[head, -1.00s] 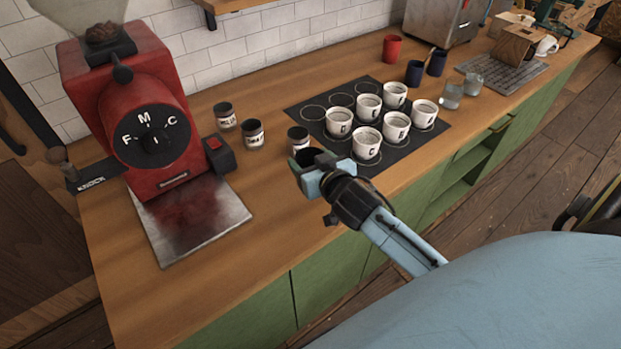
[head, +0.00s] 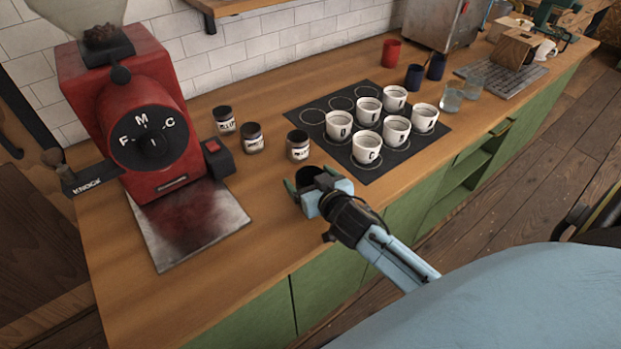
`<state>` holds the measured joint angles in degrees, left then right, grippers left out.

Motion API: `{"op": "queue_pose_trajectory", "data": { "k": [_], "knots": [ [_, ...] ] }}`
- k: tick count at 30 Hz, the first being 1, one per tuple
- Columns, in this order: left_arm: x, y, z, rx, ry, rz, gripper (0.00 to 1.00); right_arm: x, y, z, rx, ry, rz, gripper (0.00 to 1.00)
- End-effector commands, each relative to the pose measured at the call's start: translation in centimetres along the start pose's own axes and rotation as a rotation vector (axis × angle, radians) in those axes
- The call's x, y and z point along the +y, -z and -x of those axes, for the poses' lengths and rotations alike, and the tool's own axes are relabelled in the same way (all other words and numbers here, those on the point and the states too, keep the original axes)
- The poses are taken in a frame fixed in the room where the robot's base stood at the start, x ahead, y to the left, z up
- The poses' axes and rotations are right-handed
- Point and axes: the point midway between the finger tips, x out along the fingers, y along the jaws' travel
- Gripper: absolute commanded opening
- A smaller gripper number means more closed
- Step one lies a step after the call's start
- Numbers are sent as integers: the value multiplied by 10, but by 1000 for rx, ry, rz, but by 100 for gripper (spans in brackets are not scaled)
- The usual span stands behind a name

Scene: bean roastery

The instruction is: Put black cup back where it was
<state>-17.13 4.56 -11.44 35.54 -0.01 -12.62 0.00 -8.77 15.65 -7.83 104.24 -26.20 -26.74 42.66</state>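My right gripper (head: 308,189) is low over the wooden counter near its front edge. It is shut on a black cup (head: 308,174), with its fingers on either side. The cup's dark opening faces up, and much of its body is hidden by the fingers. Whether its base touches the counter I cannot tell. A dark mat (head: 374,171) with printed circles lies to the right, holding several white lettered cups, such as the front one marked C (head: 366,149). Some circles at its back left are empty. My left gripper is not in view.
Three labelled jars stand behind the black cup, the nearest (head: 298,146) just beyond it. The red grinder (head: 150,125) and a metal plate (head: 188,222) are at left. A red cup (head: 391,53), dark blue cups (head: 414,76) and glasses (head: 451,98) stand behind the mat.

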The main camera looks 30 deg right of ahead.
Motion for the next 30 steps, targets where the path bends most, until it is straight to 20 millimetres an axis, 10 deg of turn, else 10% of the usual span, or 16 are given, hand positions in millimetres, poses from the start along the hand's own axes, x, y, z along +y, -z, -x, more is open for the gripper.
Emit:
{"op": "queue_pose_trajectory", "data": {
  "k": [11, 30],
  "knots": [
    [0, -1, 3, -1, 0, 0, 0, 0, 3, 5, -2, 0, 0, 85],
    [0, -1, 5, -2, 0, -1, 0, 0, 2, 113, -2, -1, 0, 85]
  ]
}}
